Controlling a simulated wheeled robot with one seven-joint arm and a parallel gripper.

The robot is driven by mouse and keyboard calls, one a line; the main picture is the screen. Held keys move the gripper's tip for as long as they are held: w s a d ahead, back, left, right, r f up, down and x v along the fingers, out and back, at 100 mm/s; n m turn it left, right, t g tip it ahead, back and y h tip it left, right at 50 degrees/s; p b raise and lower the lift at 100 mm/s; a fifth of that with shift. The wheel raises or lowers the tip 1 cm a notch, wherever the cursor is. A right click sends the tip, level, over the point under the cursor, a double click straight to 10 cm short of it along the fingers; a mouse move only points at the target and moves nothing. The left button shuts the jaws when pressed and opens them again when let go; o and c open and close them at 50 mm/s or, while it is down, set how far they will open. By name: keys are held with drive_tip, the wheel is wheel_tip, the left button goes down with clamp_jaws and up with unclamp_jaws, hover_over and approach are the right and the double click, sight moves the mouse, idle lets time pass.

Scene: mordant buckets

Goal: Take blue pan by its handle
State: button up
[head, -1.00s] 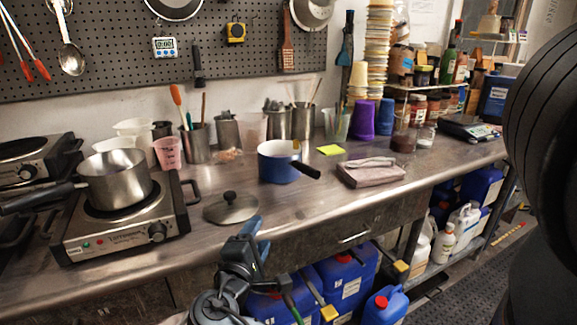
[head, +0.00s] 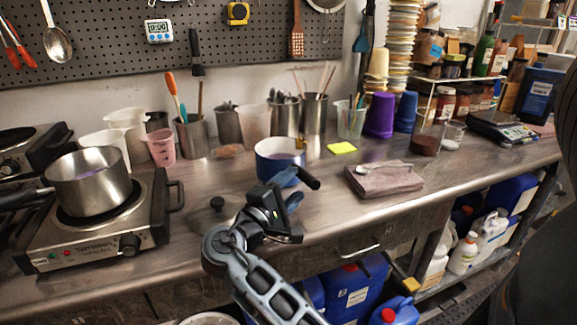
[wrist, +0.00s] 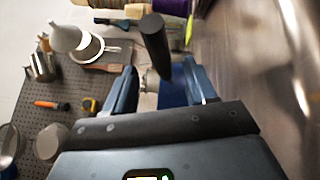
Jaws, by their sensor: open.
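The blue pan (head: 272,163) stands upright on the steel counter, with a white inside and a black handle (head: 309,178) pointing right and toward me. My gripper (head: 293,188) is open just in front of the pan, close to the handle. In the wrist view the open fingers (wrist: 160,84) show on either side of a dark handle (wrist: 155,42) and a strip of the blue pan (wrist: 173,90). I cannot tell whether the handle lies between the fingertips or beyond them. My gripper hides part of the pan's front.
A pot lid (head: 216,213) lies left of my gripper. A folded cloth (head: 384,181) with a spoon lies to the right. A steel pot (head: 88,180) sits on a hot plate (head: 100,226) at left. Utensil cups (head: 313,114) stand behind the pan.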

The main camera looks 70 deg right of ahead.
sight(301, 178)
drive_tip(key=p+x, duration=0.1)
drive_tip(key=x, duration=0.4)
drive_tip(key=shift+s+d, duration=0.1)
drive_tip(key=shift+s, duration=0.1)
clamp_jaws()
drive_tip(key=shift+r, duration=0.1)
idle(0.4)
